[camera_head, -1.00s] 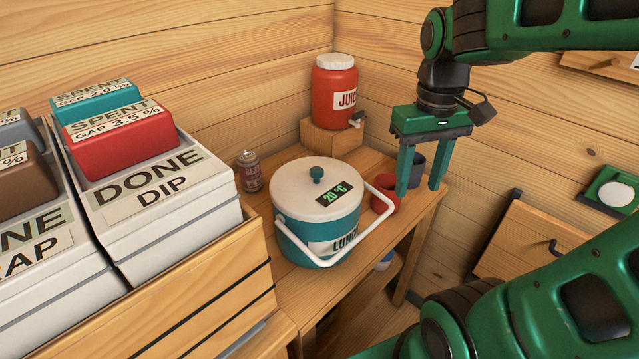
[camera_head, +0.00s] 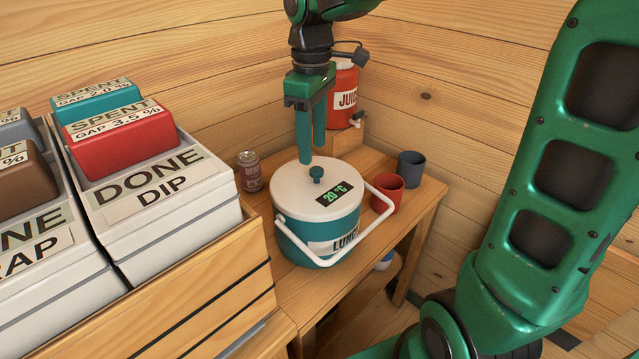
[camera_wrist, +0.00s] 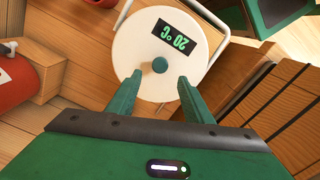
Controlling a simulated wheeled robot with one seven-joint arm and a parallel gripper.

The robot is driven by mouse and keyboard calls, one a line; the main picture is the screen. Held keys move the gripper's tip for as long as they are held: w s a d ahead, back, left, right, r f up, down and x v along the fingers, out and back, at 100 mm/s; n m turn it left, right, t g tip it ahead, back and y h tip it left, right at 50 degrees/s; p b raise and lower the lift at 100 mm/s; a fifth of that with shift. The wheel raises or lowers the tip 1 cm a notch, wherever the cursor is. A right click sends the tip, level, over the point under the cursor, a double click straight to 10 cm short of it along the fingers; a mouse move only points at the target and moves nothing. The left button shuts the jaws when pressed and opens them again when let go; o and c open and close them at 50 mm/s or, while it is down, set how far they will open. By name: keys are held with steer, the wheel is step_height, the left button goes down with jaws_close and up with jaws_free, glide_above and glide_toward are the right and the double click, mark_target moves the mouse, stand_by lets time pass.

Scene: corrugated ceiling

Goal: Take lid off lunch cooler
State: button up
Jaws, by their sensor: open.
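The lunch cooler (camera_head: 300,243) stands upright on the wooden table, teal with a "LUNCH" label. Its round white lid (camera_head: 292,190) sits on top, with a "20 °C" display and a small teal knob (camera_head: 317,174) in the middle. A white handle (camera_head: 372,232) hangs down at the cooler's front right. My gripper (camera_head: 312,160) is open and empty, pointing down above the lid, close to the knob. In the wrist view the knob (camera_wrist: 160,65) lies just beyond and between the two fingertips (camera_wrist: 160,76); the fingers do not touch it there.
A red cup (camera_head: 387,193) and a grey cup (camera_head: 411,169) stand to the right. A red juice jug (camera_head: 343,95) on a wooden block is behind. A crate with white bins (camera_head: 170,215) is at the left.

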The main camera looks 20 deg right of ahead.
mark_target(316, 168)
steer(key=shift+d+f, duration=0.2)
steer(key=shift+f, duration=1.15)
steer(key=shift+d+f, duration=0.15)
steer(key=shift+f, duration=1.2)
jaws_close()
